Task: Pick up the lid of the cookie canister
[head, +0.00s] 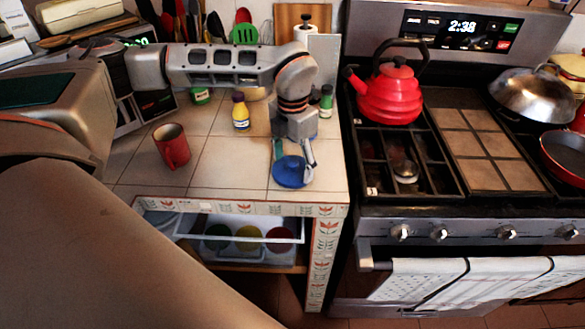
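A round blue lid (289,174) shows on the tiled counter near its front edge. What lies under the lid is hidden, so I cannot tell whether it rests on a canister. My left gripper (294,158) points down directly over the lid. Its fingers look spread apart, with part of the lid showing between and below them. I cannot tell whether the fingertips touch the lid. My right gripper is not in view.
A red mug (172,147) stands left on the counter. The stove with a red kettle (391,95) is to the right. An open drawer (243,229) is below the counter.

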